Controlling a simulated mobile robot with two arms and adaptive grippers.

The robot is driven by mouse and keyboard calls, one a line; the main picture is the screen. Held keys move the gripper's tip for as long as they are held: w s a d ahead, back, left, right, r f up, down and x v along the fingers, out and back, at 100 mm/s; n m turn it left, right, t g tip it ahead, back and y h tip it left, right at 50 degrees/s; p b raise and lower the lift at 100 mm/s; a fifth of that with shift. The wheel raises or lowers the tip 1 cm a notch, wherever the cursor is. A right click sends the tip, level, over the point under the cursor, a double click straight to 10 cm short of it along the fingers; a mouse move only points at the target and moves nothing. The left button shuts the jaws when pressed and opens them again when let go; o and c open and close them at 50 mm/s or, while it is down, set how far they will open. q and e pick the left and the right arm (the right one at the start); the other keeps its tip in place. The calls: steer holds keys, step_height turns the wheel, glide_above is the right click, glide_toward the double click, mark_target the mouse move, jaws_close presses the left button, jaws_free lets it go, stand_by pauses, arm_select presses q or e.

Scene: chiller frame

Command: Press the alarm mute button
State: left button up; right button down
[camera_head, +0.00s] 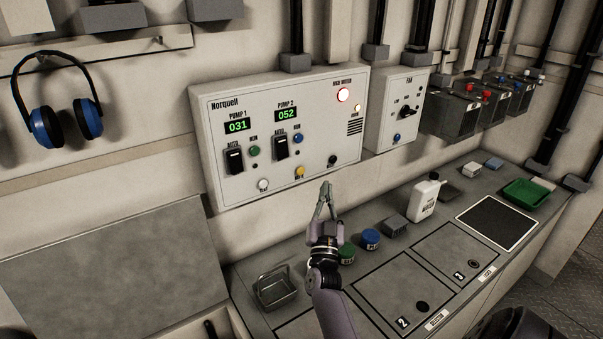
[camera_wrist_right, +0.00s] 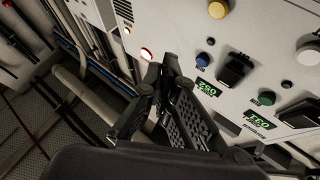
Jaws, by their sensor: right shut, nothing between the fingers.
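The Norquell control panel (camera_head: 215,150) is a pale box on the wall. A yellow button (camera_head: 299,171) sits on its lower edge, with a small label that is hard to read. It also shows at the top of the right wrist view (camera_wrist_right: 217,9). A white button (camera_head: 263,184) is left of it and a black knob or button (camera_head: 332,159) right of it. My left gripper is out of view.
Rocker switches (camera_head: 234,160) and a blue button (camera_head: 298,139) sit higher on the panel. A fan box (camera_head: 395,105) adjoins it. On the counter below are a metal tray (camera_head: 262,296), blue-lidded jar (camera_head: 370,238), white jug (camera_head: 425,196) and green tray (camera_head: 526,193).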

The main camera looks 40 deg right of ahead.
mark_target(300, 171)
arm_select(q)
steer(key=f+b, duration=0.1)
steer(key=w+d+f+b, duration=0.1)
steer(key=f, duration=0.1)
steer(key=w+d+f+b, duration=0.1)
steer(key=b, duration=0.1)
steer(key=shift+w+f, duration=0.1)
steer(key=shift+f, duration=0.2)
arm_select(e)
steer(key=w, duration=0.8)
steer(key=shift+d, duration=0.45)
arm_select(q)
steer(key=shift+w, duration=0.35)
arm_select(e)
steer(key=shift+w, duration=0.15)
arm_select(q)
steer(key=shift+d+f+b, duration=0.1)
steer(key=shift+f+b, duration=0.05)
steer(key=shift+b, duration=0.15)
arm_select(e)
steer(key=shift+w, duration=0.3)
